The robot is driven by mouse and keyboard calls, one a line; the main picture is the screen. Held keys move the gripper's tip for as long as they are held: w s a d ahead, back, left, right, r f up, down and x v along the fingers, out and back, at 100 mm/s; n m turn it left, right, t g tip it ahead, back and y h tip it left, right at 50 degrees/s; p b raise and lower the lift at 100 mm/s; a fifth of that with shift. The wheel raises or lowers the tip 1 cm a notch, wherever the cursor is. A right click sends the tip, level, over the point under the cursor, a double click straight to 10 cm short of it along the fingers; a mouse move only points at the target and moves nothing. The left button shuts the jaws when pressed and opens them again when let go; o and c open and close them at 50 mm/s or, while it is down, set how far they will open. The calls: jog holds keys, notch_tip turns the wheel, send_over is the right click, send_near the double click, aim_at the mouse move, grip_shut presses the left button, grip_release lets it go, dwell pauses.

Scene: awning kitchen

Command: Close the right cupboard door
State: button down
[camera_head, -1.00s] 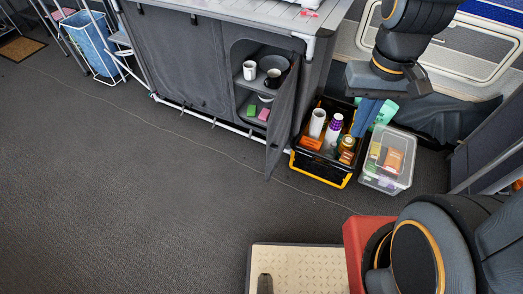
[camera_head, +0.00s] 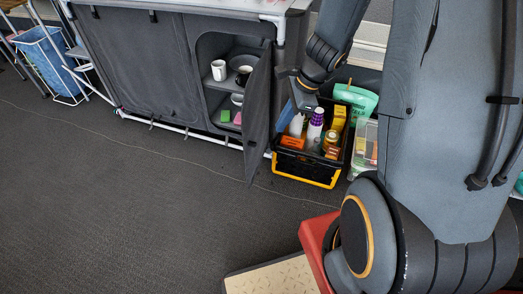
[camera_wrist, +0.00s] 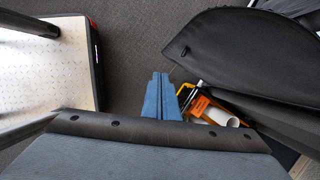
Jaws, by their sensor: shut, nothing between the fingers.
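The grey fabric cupboard (camera_head: 150,62) stands at the back, and its right door (camera_head: 258,115) is open, swung out toward the front. My gripper (camera_head: 288,118) is just right of the door's outer face, over the black crate, with its blue fingers pointing down. In the wrist view the fingers (camera_wrist: 161,92) are together and empty. The dark rounded panel at the upper right there looks like the door (camera_wrist: 235,52), with a gap between it and the fingertips. I cannot tell from the head view whether any part of my gripper touches the door.
A black and yellow crate (camera_head: 305,172) of bottles and boxes stands right of the door, with a clear box (camera_head: 362,150) beside it. Cups (camera_head: 219,70) and other items sit on the cupboard shelves. The floor (camera_head: 130,210) in front is clear.

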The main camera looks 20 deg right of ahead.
jog(key=w+d+f+m+b, duration=0.3)
jog(key=w+f+m, duration=0.15)
jog(key=f, duration=0.25)
jog(key=w+a+f+b, duration=0.3)
jog(key=a+f, duration=0.3)
jog(key=f, duration=0.2)
jog(key=shift+a+f+t+b, duration=0.3)
jog(key=shift+f+t, duration=0.05)
jog(key=shift+t, duration=0.05)
jog(key=shift+w, duration=0.15)
